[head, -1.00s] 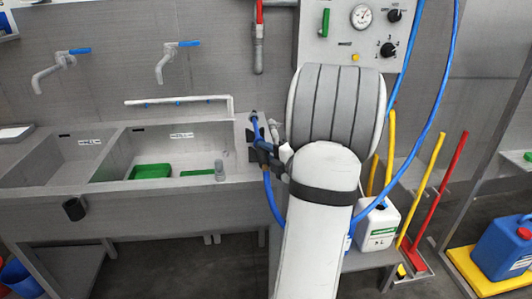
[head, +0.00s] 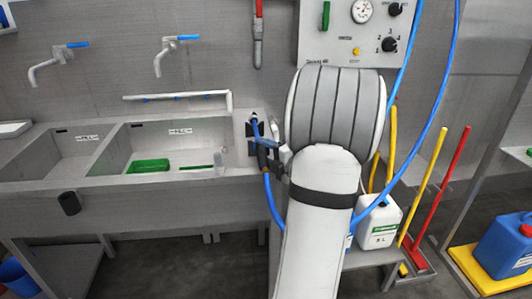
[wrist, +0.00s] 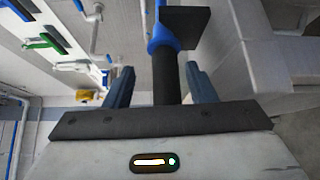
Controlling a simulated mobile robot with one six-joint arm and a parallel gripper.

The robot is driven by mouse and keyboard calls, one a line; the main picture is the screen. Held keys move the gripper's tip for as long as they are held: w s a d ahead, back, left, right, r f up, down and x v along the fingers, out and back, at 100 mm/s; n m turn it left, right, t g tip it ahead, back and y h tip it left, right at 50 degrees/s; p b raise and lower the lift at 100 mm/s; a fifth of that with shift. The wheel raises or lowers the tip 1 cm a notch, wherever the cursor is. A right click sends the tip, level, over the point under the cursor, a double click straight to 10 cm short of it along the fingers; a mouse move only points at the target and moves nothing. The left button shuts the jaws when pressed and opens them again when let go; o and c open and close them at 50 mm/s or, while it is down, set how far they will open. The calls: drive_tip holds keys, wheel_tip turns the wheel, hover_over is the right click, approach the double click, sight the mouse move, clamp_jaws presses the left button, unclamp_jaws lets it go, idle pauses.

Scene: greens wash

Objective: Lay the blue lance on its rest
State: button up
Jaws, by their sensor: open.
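The blue lance (head: 262,156), with a dark grip and a blue hose below it, stands roughly upright at the right end of the sink. Black plates of what looks like its rest (head: 250,130) are beside it. In the wrist view the dark grip of the lance (wrist: 166,75) runs between the fingers of my gripper (wrist: 161,88), with a visible gap on each side. The blue part lies beyond, against a black plate (wrist: 187,20). My gripper (head: 271,146) is open around the lance. My arm hides part of the area, and I cannot tell how fully the lance is seated.
A double sink (head: 105,178) with green items in its right basin lies to the left. A control panel (head: 338,40) is above my arm. A blue hose (head: 437,110) loops down on the right. A white canister (head: 380,225) and coloured handles stand below it.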

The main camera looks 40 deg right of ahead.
drive_tip(key=s, duration=0.7)
drive_tip(key=shift+s+d+r, duration=0.2)
drive_tip(key=shift+s+d, duration=0.05)
drive_tip(key=shift+s, duration=0.15)
idle(0.4)
